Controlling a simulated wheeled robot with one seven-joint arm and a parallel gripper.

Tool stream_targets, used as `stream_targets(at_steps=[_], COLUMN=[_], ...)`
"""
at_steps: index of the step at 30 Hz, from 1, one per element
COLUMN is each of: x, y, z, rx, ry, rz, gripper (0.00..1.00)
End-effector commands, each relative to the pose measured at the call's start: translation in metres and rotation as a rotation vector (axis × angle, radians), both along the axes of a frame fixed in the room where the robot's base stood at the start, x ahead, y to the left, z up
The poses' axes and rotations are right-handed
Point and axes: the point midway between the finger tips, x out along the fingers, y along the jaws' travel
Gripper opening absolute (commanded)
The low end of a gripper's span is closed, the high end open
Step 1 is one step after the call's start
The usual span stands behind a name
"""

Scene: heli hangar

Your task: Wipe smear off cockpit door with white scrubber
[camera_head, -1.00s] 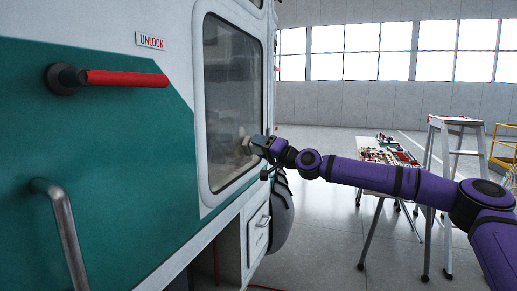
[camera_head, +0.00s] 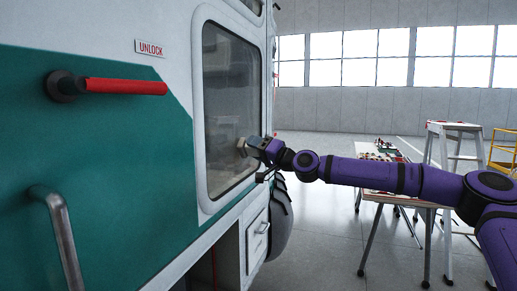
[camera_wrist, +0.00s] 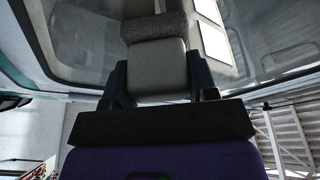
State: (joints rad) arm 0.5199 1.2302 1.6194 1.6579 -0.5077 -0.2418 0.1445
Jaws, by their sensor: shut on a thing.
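The cockpit door (camera_head: 110,190) is white and green and fills the left of the head view, with a large dark window (camera_head: 230,100). My gripper (camera_head: 256,147) is at the right part of this window. In the wrist view my gripper (camera_wrist: 158,82) is shut on the white scrubber (camera_wrist: 157,68), which has a pale block and a dark grey textured pad. The pad is at or very near the window glass; contact is hard to tell. The scrubber shows small in the head view (camera_head: 242,147). I cannot make out a distinct smear on the glass.
A red handle (camera_head: 125,87) and a grey grab bar (camera_head: 60,235) stick out from the door at left. A table with small items (camera_head: 385,155) and a stepladder (camera_head: 450,150) stand at right. Open floor lies between them and the vehicle.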

Motion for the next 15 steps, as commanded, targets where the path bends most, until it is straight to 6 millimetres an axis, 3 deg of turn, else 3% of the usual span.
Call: stream_targets(at_steps=[15], x=[-0.023], y=[0.010], z=[0.000], rx=[-0.002], ry=[-0.001], rz=[0.006], gripper=[0.34])
